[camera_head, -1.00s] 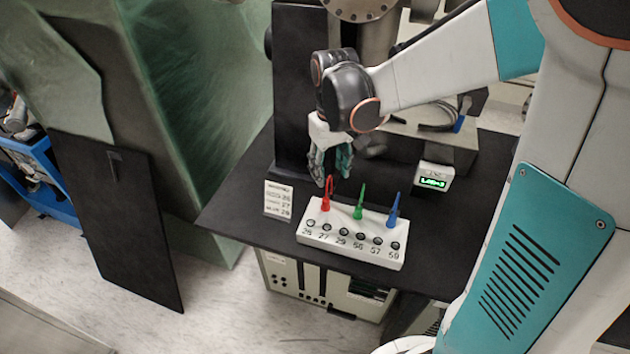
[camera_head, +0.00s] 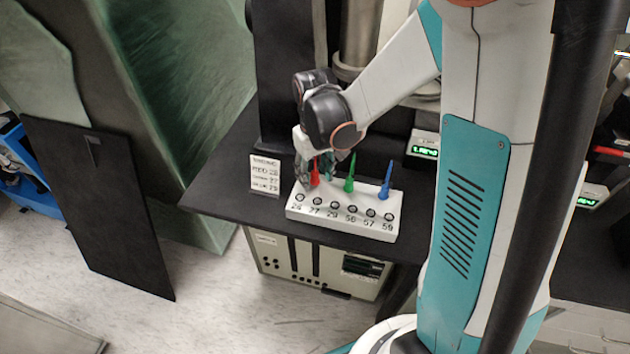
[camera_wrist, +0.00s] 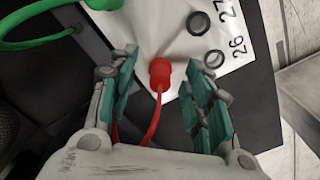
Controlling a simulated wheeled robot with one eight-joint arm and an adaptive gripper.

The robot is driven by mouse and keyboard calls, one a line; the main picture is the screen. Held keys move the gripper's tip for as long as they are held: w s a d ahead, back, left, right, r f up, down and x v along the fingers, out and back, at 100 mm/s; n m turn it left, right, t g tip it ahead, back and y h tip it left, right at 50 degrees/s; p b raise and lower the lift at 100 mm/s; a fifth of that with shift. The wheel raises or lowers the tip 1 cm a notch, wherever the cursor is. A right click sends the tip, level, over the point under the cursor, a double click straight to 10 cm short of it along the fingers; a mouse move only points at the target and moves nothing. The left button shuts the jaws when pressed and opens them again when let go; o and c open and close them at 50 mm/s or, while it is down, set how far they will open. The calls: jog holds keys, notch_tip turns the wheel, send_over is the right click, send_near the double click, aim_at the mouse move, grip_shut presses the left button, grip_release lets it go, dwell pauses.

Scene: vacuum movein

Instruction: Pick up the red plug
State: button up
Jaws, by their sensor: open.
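The red plug (camera_head: 315,177) stands in the back left of the white socket block (camera_head: 340,215). In the wrist view the red plug (camera_wrist: 160,72) shows between the two teal fingers, with its red cable running back toward the palm. My gripper (camera_head: 316,172) is open around the plug from above. In the wrist view my gripper (camera_wrist: 160,85) has gaps between both fingers and the plug, so nothing is gripped. The plug's lower end is hidden in the block.
A green plug (camera_head: 349,175) and a blue plug (camera_head: 386,182) stand to the right on the same block. A number card (camera_head: 265,174) stands at the left. A small display (camera_head: 425,146) sits behind. The black table (camera_head: 225,190) is bare at left.

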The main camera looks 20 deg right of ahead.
grip_shut()
dwell(0.3)
